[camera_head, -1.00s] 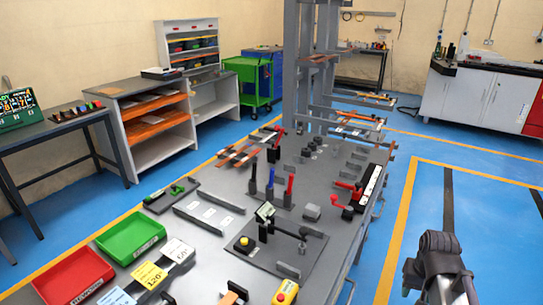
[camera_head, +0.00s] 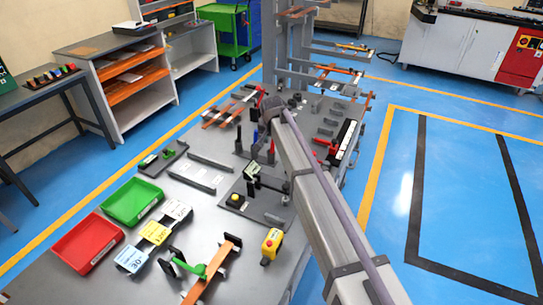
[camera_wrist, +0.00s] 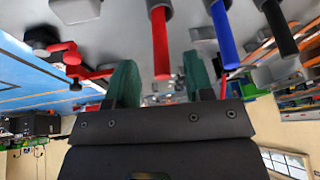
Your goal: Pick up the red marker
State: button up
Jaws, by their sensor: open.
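The red marker (camera_wrist: 160,45) stands in a dark holder in the wrist view, with its free end toward my gripper. My gripper (camera_wrist: 159,64) is open, its two green fingers on either side of the marker's line in that picture. Whether the marker is between the fingertips or just beyond them I cannot tell. The blue marker (camera_wrist: 224,35) and black marker (camera_wrist: 277,28) stand to its right in this view. In the head view the blue marker (camera_head: 255,138) and black marker (camera_head: 238,140) show left of my arm.
A red-handled clamp (camera_wrist: 78,65) is left of the fingers in the wrist view. On the bench, a green tray (camera_head: 131,202), a red tray (camera_head: 88,243) and a yellow control box (camera_head: 271,246) lie nearer the camera. The aisle at right is clear.

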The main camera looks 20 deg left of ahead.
aim_at(272, 149)
jog(key=b+x, duration=0.4)
jog(key=x, duration=0.1)
jog(key=shift+w+a+f+b, duration=0.1)
jog(key=shift+w+f+b, duration=0.1)
jog(key=shift+b, duration=0.2)
jog(key=shift+s+r, duration=0.1)
jog(key=shift+r, duration=0.2)
grip_shut()
